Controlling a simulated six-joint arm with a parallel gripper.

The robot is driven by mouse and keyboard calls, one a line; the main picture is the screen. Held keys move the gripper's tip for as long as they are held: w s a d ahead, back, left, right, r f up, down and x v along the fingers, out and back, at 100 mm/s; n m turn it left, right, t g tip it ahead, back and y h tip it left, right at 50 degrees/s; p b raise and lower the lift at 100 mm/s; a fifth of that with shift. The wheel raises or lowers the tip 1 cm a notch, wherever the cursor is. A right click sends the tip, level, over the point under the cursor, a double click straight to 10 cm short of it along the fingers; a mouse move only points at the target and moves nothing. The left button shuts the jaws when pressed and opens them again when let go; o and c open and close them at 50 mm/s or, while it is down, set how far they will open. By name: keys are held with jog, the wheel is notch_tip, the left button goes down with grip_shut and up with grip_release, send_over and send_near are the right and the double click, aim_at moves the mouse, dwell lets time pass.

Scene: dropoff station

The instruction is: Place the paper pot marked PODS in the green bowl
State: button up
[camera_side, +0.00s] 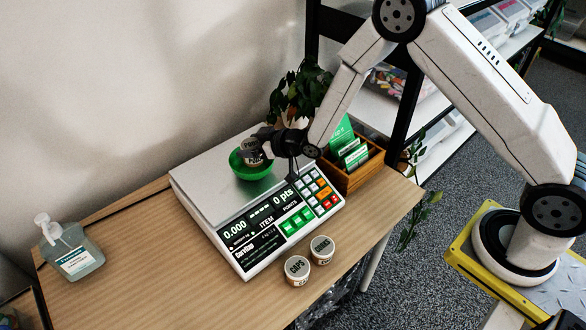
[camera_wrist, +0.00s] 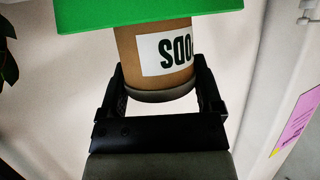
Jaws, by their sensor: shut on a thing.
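The paper pot marked PODS shows in the wrist view (camera_wrist: 160,62) as a brown pot with a white label, its letters upside down, and a grey end cap. In the side view the pot (camera_side: 252,151) is at the green bowl (camera_side: 250,172), which stands on the scale's grey plate. My gripper (camera_side: 264,143) is shut on the pot, with a black finger on each side near the cap. In the wrist view a green edge (camera_wrist: 100,18), apparently the bowl's, covers the pot's other end. I cannot tell whether the pot touches the bowl's floor.
The scale (camera_side: 255,235) has a display and keys at its front. Two other paper pots, one marked CAPS (camera_side: 297,270) and another (camera_side: 321,250), stand on the wooden table (camera_side: 160,270) in front. A sanitizer bottle (camera_side: 71,250) stands left; a wooden card box (camera_side: 352,172) and plant (camera_side: 300,88) are behind.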

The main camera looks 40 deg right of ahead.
jog(key=shift+w+f, duration=0.1)
jog(key=shift+w, duration=0.05)
jog(key=shift+w+f, duration=0.25)
jog(key=shift+f, duration=1.55)
jog(key=shift+f, duration=0.1)
jog(key=o, duration=1.2)
jog(key=shift+c, duration=0.2)
jog(key=shift+s+d+r, duration=0.1)
jog(key=shift+s+r, duration=0.15)
jog(key=shift+s, duration=0.1)
jog(key=v, duration=1.1)
